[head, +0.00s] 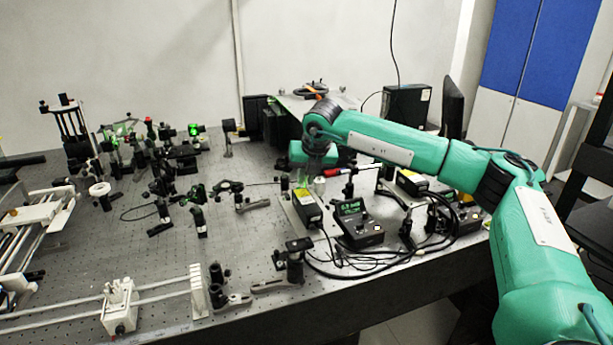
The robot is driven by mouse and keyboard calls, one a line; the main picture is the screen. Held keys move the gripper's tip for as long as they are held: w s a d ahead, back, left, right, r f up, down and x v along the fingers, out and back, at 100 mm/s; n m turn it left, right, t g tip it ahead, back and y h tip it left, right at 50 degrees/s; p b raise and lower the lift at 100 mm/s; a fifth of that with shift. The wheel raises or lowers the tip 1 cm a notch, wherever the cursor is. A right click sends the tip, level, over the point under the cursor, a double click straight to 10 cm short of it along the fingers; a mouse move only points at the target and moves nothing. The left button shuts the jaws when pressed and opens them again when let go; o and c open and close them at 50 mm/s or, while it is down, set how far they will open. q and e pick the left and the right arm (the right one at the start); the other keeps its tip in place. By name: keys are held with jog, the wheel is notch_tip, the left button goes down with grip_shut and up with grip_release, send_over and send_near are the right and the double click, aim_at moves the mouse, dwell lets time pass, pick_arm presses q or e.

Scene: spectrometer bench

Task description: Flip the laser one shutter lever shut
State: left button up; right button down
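My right arm reaches in from the right, and its gripper (308,180) points down over the rear end of a box with a yellow label (306,207), which looks like a laser head. The fingertips are small and partly merge with the things behind them, so I cannot tell whether they are open or touch the box. A second yellow-labelled box (412,183) lies to the right, behind a display unit. I cannot read which box is laser one, and I cannot make out a shutter lever. A small red part (334,171) shows right of the gripper. My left gripper is out of view.
A black unit with a lit green display (359,224) stands right of the first box, with loose black cables (395,254) around it. Many optic mounts (197,192) crowd the left of the perforated bench (165,262). White rails (65,318) lie front left.

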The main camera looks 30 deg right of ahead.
jog(key=shift+a+f+h+b, duration=0.1)
jog(key=shift+a+h+b, duration=0.1)
jog(key=shift+h+b, duration=0.15)
jog(key=shift+a+g+h+b, duration=0.15)
jog(key=shift+g+h+b, duration=0.15)
jog(key=shift+h, duration=0.15)
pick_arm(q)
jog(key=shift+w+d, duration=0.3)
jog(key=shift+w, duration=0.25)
pick_arm(e)
jog(key=c, duration=1.5)
grip_release()
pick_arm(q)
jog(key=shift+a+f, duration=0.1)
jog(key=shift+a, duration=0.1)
pick_arm(e)
jog(key=shift+r, duration=0.2)
